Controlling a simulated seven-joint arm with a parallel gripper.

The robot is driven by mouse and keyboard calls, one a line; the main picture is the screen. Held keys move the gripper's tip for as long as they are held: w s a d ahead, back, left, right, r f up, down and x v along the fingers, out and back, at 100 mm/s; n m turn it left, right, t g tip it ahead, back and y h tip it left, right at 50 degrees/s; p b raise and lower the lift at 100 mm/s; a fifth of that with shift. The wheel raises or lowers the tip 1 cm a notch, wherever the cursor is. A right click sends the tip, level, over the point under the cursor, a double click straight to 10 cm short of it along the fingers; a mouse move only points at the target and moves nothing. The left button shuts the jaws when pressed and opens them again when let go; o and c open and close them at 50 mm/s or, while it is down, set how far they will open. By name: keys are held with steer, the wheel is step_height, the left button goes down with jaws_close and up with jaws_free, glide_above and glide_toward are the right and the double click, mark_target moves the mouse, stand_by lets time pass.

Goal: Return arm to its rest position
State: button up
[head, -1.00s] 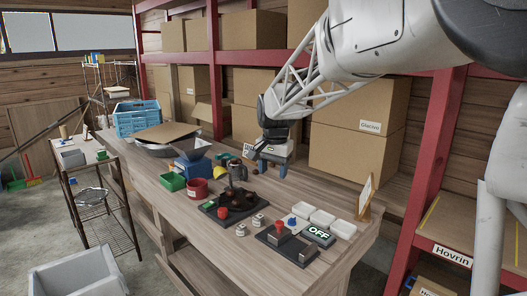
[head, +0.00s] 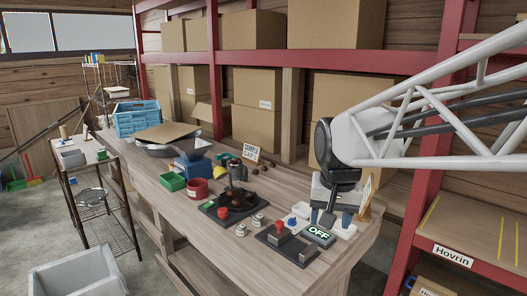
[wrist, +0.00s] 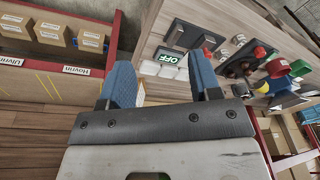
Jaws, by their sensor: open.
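My gripper (head: 332,219) hangs above the right end of the wooden workbench, near the lit OFF sign (head: 319,235) and the small white trays (head: 343,227), and partly hides those trays. In the wrist view its two blue fingers (wrist: 163,85) stand apart with nothing between them. The OFF sign (wrist: 169,56) shows beyond and between the fingertips there. The arm reaches in from the right side of the head view.
The workbench (head: 190,217) holds a dark tray with chestnuts (head: 228,207), a red pot (head: 197,188), a green box (head: 172,181) and a sample card (head: 251,153). Cardboard boxes (head: 259,89) fill the red-framed shelves behind. A red post (head: 432,150) stands right of the bench.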

steer(key=s+d+f+n, duration=0.1)
steer(key=s+d+f, duration=0.1)
steer(key=s, duration=0.7)
steer(key=s+d+f+n, duration=0.1)
steer(key=s+d+f, duration=0.1)
steer(key=s+f, duration=0.3)
steer(key=shift+s+d+t, duration=0.2)
steer(key=shift+s+t, duration=0.1)
steer(key=shift+s, duration=1.55)
